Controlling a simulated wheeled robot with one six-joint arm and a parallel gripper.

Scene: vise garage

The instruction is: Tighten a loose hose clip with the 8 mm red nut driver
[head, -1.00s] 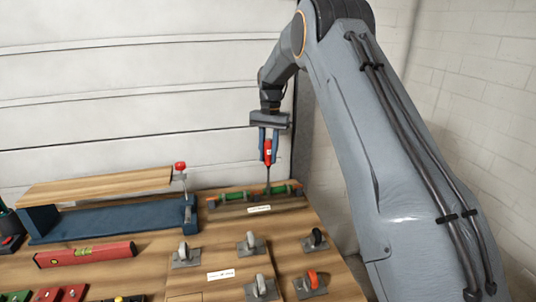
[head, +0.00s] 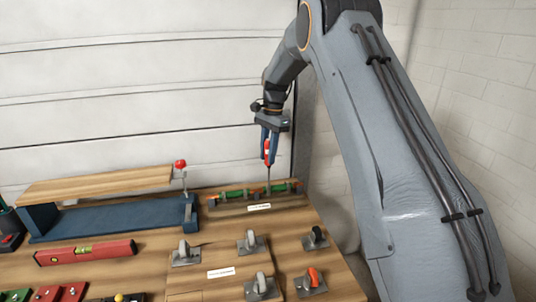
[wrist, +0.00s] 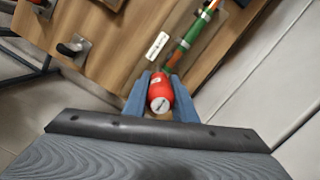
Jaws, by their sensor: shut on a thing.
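My gripper (head: 268,146) is shut on the red nut driver (head: 267,150), which it holds upright with the shaft pointing down. In the wrist view the driver's red handle (wrist: 160,93) sits between the two blue fingers. The shaft's lower end is at the green hose (head: 235,193) on its wooden stand (head: 228,207) at the back right of the bench. Orange-red parts show along the hose, which also shows in the wrist view (wrist: 186,46). I cannot tell whether the driver's tip touches a clip screw.
Several toggle clamps (head: 250,243) stand on the bench in front of the hose stand. A red spirit level (head: 86,252) lies at the left, before a blue vise (head: 110,219) with a wooden board (head: 97,186). A white wall is close behind.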

